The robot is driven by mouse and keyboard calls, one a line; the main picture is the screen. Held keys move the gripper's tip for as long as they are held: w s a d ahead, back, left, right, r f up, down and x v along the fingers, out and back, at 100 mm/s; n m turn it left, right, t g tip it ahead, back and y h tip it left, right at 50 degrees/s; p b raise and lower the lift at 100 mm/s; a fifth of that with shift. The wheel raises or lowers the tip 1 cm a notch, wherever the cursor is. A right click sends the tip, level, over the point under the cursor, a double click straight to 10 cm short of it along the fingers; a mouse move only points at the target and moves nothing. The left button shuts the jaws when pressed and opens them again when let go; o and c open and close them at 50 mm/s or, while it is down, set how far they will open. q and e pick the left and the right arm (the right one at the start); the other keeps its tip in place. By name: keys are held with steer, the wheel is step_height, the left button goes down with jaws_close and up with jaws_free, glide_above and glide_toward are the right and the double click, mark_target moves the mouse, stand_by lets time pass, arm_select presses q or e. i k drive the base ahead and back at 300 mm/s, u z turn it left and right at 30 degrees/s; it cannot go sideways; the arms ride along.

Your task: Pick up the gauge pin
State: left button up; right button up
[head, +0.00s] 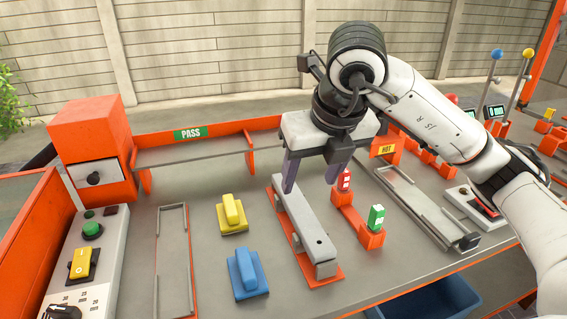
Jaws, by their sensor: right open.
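Two small handled pieces, which look like gauge pins, stand in an orange holder (356,222) right of the table's middle. The red one (344,181) is at the holder's far end and the green one (376,217) at its near end. I cannot tell which is meant. My right gripper (312,180) is open, pointing down above the far end of a grey plank (304,230). Its right finger appears just left of the red piece; contact cannot be told. Nothing shows between the fingers. My left gripper is not in view.
A yellow block (232,212) and a blue block (246,272) with raised grips lie left of the plank. A metal-railed tray (428,205) lies to the right. A control panel (85,262) is at left; a PASS rack (190,133) stands behind.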

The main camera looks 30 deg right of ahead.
mark_target(374, 224)
steer(key=k, duration=1)
